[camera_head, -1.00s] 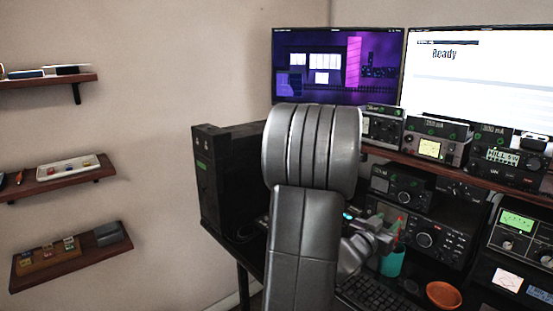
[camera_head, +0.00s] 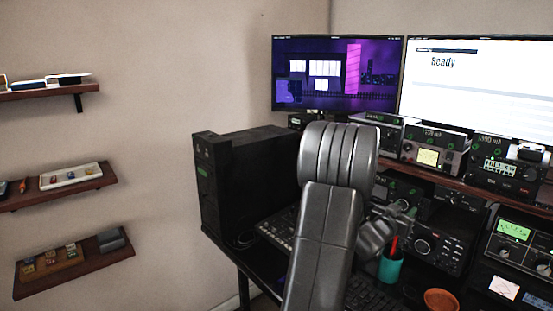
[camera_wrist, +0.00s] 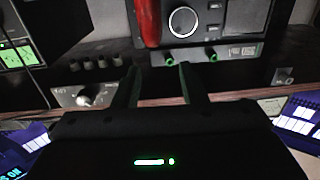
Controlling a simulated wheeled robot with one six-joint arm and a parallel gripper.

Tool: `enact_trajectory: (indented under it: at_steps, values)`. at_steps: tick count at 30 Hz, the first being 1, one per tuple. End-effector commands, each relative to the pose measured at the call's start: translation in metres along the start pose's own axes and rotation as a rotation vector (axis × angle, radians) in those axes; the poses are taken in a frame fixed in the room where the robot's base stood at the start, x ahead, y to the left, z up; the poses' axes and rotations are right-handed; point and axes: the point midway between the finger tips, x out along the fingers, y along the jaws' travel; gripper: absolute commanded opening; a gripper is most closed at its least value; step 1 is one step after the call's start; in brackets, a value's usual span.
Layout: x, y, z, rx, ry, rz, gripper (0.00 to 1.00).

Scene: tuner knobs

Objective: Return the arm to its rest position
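My arm (camera_head: 326,235) rises from the bottom of the head view, with its thick grey joint in front of the desk. My gripper (camera_wrist: 160,76) shows in the wrist view with two dark fingers apart and nothing between them. It faces the radio gear. In the head view its wrist end is partly hidden behind the arm, in front of the radios and above the teal cup.
A black computer case (camera_head: 240,180) stands left of the arm. A teal cup (camera_head: 390,268) with a red item and an orange bowl (camera_head: 442,299) stand on the desk at right. Stacked radios (camera_head: 437,148) sit below two monitors. Wall shelves (camera_head: 75,266) are at far left.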

Motion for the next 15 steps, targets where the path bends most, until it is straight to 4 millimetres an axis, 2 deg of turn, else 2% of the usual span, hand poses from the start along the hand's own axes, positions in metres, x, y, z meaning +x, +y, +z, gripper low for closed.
enact_trajectory:
  at_steps: [1, 11, 15]
  values:
    - [0.000, 0.000, -0.011, 0.000, -0.001, 0.000, 0.38]
    - [0.000, 0.000, -0.046, 0.000, 0.000, 0.000, 0.38]
    - [0.000, 0.000, -0.066, 0.000, 0.001, 0.000, 0.38]
